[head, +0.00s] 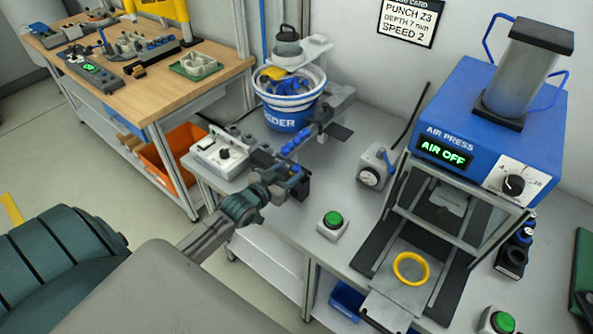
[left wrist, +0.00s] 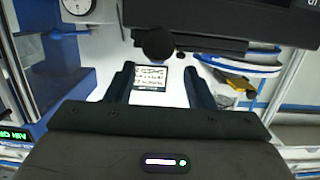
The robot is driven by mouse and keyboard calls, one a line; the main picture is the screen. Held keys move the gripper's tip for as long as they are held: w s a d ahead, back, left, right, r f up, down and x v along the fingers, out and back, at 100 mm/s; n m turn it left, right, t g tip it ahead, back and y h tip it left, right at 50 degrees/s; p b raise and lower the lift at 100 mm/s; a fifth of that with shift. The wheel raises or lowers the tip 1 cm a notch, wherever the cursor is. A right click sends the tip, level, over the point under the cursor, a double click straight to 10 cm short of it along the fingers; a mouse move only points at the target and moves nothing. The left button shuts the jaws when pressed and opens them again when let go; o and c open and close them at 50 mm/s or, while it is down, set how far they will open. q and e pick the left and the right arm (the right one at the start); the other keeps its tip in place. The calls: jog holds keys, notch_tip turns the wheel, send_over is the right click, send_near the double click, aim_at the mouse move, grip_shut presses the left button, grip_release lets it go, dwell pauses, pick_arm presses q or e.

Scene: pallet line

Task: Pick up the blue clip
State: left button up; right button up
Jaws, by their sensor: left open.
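Several blue clips (head: 299,140) sit in a row on the dark track that runs from the feeder bowl (head: 289,119) toward the front. More blue pieces (head: 290,86) lie inside the bowl. My left gripper (head: 297,184) is just in front of the track's near end, above the bench. In the left wrist view, the left gripper (left wrist: 160,88) has its two fingers apart, with nothing between them but a small printed label (left wrist: 151,78) on the surface beyond. No single clip stands out clearly in that view. My right gripper is not in view.
The blue air press (head: 480,130) reads AIR OFF, with a yellow ring (head: 411,268) at its front. A green button box (head: 334,224) and a dial gauge (head: 374,168) stand on the bench (head: 290,232). A white control box (head: 220,155) stands left of the track.

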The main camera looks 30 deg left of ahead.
aim_at(297, 167)
pick_arm(q)
jog(key=w, duration=0.3)
jog(key=w+f, duration=0.1)
jog(key=shift+w+d, duration=0.15)
jog(key=shift+d, duration=0.1)
jog(key=shift+c, duration=1.2)
jog(key=c, duration=0.8)
jog(key=shift+o, duration=0.2)
jog(key=shift+r, duration=0.1)
